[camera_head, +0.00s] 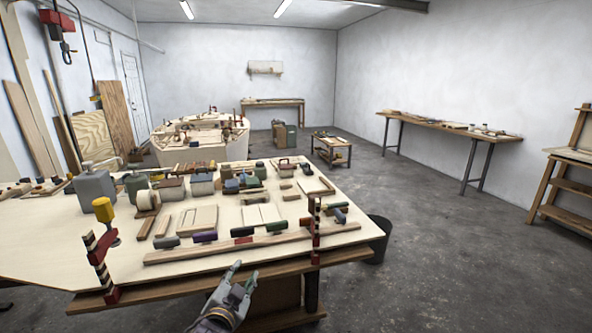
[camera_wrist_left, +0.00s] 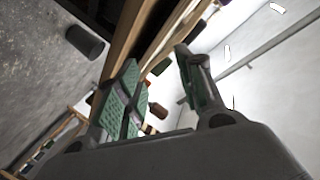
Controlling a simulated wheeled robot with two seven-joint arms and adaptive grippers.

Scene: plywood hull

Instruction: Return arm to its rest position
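My left gripper (camera_head: 240,276) shows at the bottom middle of the head view, just in front of the near edge of the plywood-topped workbench (camera_head: 60,240). Its fingers are spread, with nothing between them. In the left wrist view the same gripper (camera_wrist_left: 162,90) shows two green-padded fingers apart, with the bench edge (camera_wrist_left: 150,40) beyond them. I cannot tell from the views whether it touches the bench. My right gripper is in neither view.
Red clamps (camera_head: 103,260) stand at the bench's front edge. Jars, blocks and a long wooden strip (camera_head: 200,250) lie on top. A dark bin (camera_head: 380,238) stands at the bench's right end. The concrete floor to the right is open, with a wall table (camera_head: 440,122) beyond.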

